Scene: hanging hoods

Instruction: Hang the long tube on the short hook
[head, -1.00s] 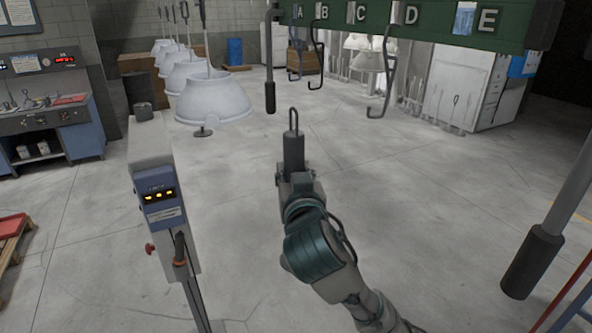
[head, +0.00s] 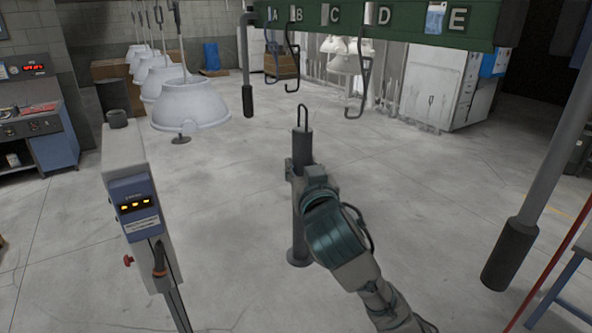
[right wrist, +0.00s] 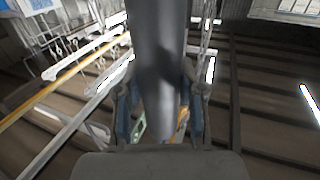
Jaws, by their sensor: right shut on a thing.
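My right gripper (head: 299,171) is shut on the long tube, a dark grey cylinder (head: 302,147) with a wire loop at its top and a wider foot at its lower end. The tube is upright, and the gripper covers part of its upper half. In the right wrist view the tube (right wrist: 160,55) stands between the fingers. Hooks hang from the green lettered rail (head: 405,14). The hook near B (head: 298,72) ends higher in the picture than the hook near D (head: 361,85). My left gripper is not in view.
A control post (head: 140,195) stands at left. A dark-ended hanging bar (head: 247,90) is left of the hooks, and a thick slanted bar (head: 512,250) is at right. White hoods (head: 190,103) hang behind at left. The floor around the tube is clear.

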